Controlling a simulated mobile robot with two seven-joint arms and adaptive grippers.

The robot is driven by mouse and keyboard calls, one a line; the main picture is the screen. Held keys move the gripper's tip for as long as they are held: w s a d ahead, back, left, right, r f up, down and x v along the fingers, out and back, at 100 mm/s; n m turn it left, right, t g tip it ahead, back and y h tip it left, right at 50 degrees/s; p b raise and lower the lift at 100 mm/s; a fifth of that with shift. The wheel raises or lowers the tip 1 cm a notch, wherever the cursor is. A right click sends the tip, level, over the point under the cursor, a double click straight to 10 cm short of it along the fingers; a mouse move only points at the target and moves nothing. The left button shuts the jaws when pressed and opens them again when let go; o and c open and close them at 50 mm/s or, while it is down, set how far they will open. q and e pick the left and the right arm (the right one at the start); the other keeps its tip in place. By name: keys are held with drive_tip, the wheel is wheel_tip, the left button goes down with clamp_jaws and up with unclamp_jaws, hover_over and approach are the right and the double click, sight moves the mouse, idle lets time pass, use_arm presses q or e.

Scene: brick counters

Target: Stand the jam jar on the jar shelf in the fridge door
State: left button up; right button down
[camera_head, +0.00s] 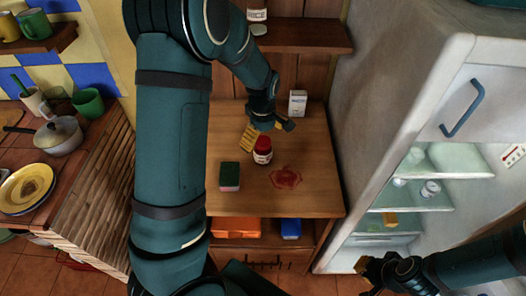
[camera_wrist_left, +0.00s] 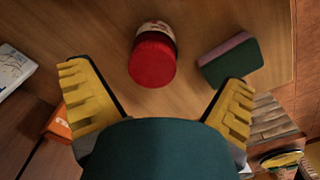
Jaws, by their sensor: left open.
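The jam jar (camera_head: 263,150) has a red lid and a pale label and stands upright on the wooden counter. In the left wrist view the jar (camera_wrist_left: 152,58) lies ahead of the gap between the yellow fingers. My left gripper (camera_head: 265,131) is open and empty, just behind the jar in the head view, and apart from it. It also shows in the left wrist view (camera_wrist_left: 157,78). My right gripper (camera_head: 372,270) is low at the right, before the fridge; its fingers are too unclear to judge. The fridge (camera_head: 452,60) shows open lower shelves; its door jar shelf cannot be made out.
A green-and-pink sponge (camera_head: 230,176) lies left of the jar, and a red stain (camera_head: 285,177) is to its right. A white box (camera_head: 298,103) stands at the counter's back. A wall shelf (camera_head: 300,36) hangs above. Inside the fridge are a small jar (camera_head: 430,189) and a yellow item (camera_head: 389,219).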

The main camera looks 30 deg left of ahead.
use_arm(q)
drive_tip(key=shift+w+a+f+b, duration=0.1)
drive_tip(key=shift+w+f+b, duration=0.05)
drive_tip(key=shift+f, duration=0.75)
drive_tip(key=shift+w+a+f+b, duration=0.1)
drive_tip(key=shift+w+f+b, duration=0.05)
drive_tip(key=shift+f, duration=0.8)
drive_tip(key=shift+w+f+b, duration=0.15)
drive_tip(key=shift+f, duration=0.75)
drive_tip(key=shift+r, duration=0.1)
drive_tip(key=c, duration=1.5)
